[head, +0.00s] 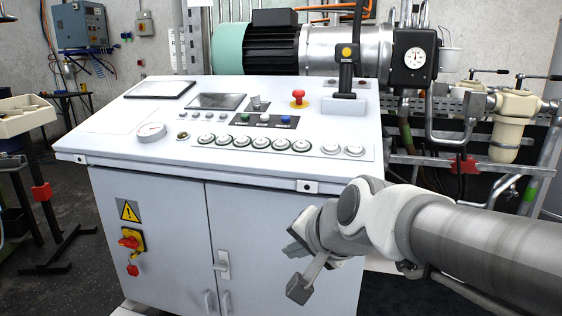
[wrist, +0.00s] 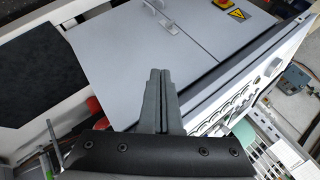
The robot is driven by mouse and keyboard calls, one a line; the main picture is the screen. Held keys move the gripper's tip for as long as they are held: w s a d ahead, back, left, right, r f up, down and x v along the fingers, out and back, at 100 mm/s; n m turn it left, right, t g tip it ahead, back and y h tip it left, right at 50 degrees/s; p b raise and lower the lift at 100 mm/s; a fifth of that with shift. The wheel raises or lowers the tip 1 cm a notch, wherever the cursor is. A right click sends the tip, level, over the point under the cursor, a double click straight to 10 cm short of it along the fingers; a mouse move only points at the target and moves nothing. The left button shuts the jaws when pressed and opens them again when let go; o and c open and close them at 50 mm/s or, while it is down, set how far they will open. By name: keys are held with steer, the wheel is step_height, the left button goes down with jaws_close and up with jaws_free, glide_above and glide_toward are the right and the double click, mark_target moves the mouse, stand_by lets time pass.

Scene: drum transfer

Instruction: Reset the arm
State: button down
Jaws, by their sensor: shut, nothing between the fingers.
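My arm reaches in from the right in the head view. My gripper (head: 294,250) is in front of the cabinet's right door, below the front edge of the control desk (head: 110,160). In the wrist view my gripper (wrist: 158,73) has its two grey fingers side by side, shut with nothing between them. Behind the fingers is the pale cabinet front (wrist: 140,50) with its handle. Whether the gripper touches the cabinet cannot be told.
Pipes and a filter bowl (head: 510,128) stand at right. A stand (head: 42,195) is at left, with some free floor.

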steer(key=s+d+f+n+g+h, duration=0.35)
steer(key=s+d+n, duration=0.35)
steer(key=s+d, duration=0.65)
step_height(320, 180, up, 24)
steer(key=a+p, duration=0.1)
steer(key=p, duration=2.4)
steer(key=shift+s+a+t, duration=0.25)
steer(key=shift+a+t, duration=0.1)
steer(key=shift+t, duration=0.1)
steer(key=shift+a+h, duration=0.15)
steer(key=shift+h, duration=0.1)
